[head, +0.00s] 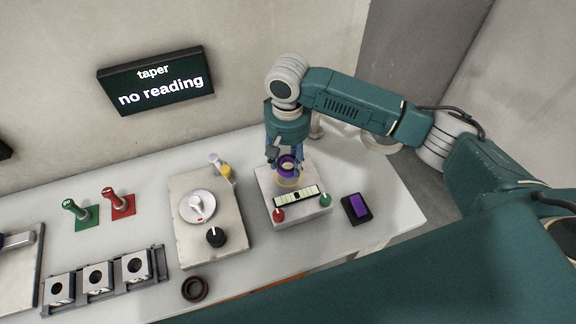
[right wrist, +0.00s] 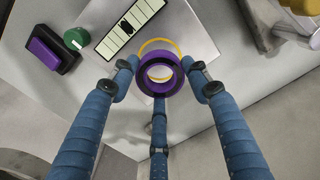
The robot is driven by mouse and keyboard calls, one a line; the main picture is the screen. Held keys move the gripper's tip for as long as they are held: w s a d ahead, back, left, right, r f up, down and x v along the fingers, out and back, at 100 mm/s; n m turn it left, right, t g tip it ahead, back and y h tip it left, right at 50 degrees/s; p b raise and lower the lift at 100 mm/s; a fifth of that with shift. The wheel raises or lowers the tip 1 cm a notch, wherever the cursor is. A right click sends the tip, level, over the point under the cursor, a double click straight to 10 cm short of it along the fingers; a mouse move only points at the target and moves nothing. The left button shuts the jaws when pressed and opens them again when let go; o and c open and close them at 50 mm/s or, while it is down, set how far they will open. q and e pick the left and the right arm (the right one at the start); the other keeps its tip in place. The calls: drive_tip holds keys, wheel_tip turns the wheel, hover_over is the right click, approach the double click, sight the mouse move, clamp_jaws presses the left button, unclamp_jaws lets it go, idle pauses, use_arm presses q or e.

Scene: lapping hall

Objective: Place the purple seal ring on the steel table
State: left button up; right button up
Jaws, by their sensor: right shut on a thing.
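The purple seal ring (head: 288,163) is held in my right gripper (head: 285,158) over the grey gauge block at the right of the table. In the right wrist view the ring (right wrist: 145,81) sits between the blue fingertips (right wrist: 162,76), which press on its outside. A yellow circle on the block shows beside and through the ring; I cannot tell how high the ring is above it. The steel table (head: 140,229) is the long pale grey top. My left gripper is not in view.
The gauge block (head: 263,187) has a scale strip, a red knob and a green knob. A black box with a purple top (head: 356,209) stands right of it. A dial plate (head: 183,238) and a dark ring (head: 186,293) are to the left. Bare table lies between.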

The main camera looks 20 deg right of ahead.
wheel_tip(320, 180, down, 4)
drive_tip(key=shift+r, duration=0.2)
drive_tip(key=shift+f, duration=0.15)
drive_tip(key=shift+f+p, duration=0.15)
drive_tip(key=shift+p, duration=0.15)
drive_tip(key=o, duration=1.2)
drive_tip(key=shift+c, duration=0.2)
wheel_tip(320, 180, up, 12)
drive_tip(key=b, duration=0.2)
drive_tip(key=shift+r, duration=0.2)
